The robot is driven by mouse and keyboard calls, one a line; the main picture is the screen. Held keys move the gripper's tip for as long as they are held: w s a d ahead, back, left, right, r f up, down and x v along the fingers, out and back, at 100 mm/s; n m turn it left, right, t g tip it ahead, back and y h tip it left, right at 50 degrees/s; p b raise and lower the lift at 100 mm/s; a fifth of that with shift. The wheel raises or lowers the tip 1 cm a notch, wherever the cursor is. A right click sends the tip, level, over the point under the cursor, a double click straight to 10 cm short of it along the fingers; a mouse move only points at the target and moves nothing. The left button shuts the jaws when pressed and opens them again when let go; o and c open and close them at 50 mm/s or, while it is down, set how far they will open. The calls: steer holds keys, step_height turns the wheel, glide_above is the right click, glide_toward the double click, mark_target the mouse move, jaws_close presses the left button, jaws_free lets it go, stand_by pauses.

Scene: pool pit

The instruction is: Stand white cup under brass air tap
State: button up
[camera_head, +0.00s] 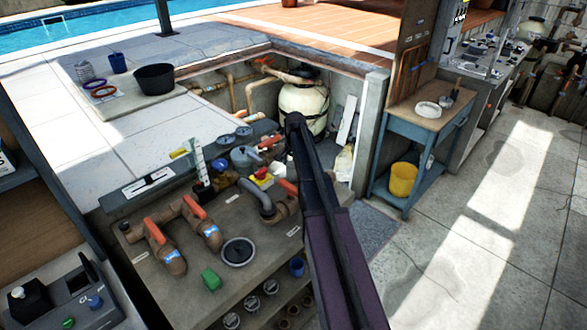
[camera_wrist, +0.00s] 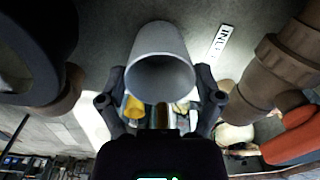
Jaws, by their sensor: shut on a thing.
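The white cup (camera_wrist: 160,70) is in the middle of the wrist view, its round mouth toward the camera and its narrower end against the grey surface behind. My gripper (camera_wrist: 160,88) has one dark finger on each side of it and is shut on it. I cannot tell whether the cup's base touches that surface. A short brass-coloured piece (camera_wrist: 160,116) shows between the fingers, just below the cup's mouth in the picture; I cannot tell if it is the air tap. In the head view my arm hides the gripper, and I cannot make out the cup or tap.
Brown pipes with orange-handled valves (camera_head: 154,231) and a grey bent pipe (camera_head: 257,195) crowd the pit bench. A cream filter tank (camera_head: 303,108) stands behind. A brown fitting (camera_wrist: 270,70) is close right of the cup in the wrist view. A blue table (camera_head: 407,118) stands right.

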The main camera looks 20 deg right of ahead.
steer(key=shift+f, duration=0.15)
steer(key=shift+f, duration=0.1)
steer(key=o, duration=0.8)
steer(key=shift+c, duration=0.2)
step_height(320, 180, up, 12)
steer(key=p, duration=1.2)
steer(key=shift+s, duration=0.2)
steer(key=shift+s, duration=0.1)
stand_by(0.4)
